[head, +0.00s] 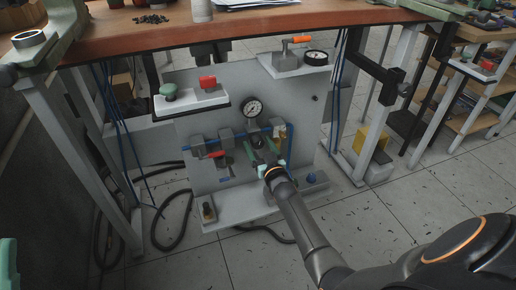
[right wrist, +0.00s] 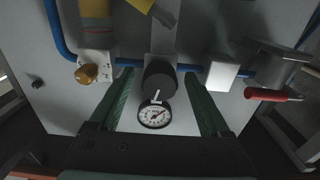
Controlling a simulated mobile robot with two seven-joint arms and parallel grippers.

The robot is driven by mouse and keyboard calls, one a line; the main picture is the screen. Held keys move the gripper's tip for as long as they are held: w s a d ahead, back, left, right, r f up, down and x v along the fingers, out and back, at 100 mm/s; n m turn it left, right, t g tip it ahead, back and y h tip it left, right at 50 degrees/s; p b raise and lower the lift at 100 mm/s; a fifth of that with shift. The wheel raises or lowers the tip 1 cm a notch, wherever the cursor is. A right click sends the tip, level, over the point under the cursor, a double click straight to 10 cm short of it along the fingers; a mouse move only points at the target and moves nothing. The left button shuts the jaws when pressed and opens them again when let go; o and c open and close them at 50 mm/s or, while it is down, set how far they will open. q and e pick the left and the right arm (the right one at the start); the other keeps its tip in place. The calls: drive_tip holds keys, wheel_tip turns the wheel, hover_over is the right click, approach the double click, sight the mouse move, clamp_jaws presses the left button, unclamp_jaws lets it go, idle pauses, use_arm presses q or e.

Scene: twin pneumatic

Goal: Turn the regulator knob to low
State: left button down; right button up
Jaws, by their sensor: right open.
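The regulator knob is a dark round knob (right wrist: 160,78) with a white mark on its face, seen in the right wrist view. The white mark lies on the side towards the gauge; no low or high label is readable. In the head view the knob (head: 257,142) sits on the grey panel (head: 220,123), below the round white gauge (head: 252,107). The gauge also shows in the right wrist view (right wrist: 154,115). My right gripper (head: 262,150) is open, its green fingers on either side of the knob with gaps visible; I cannot tell the depth.
A red-handled valve (head: 217,154) is beside the knob on the blue pipe. A brass knob (right wrist: 87,74) is on the other side. A white box with green and red buttons (head: 190,98) juts out above. The wooden bench top (head: 280,22) overhangs the panel.

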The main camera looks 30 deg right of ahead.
drive_tip(key=shift+w, duration=0.35)
drive_tip(key=shift+c, duration=0.3)
clamp_jaws()
drive_tip(key=shift+d+n, duration=0.1)
drive_tip(key=shift+n, duration=1.5)
drive_tip(key=shift+o, duration=0.3)
unclamp_jaws()
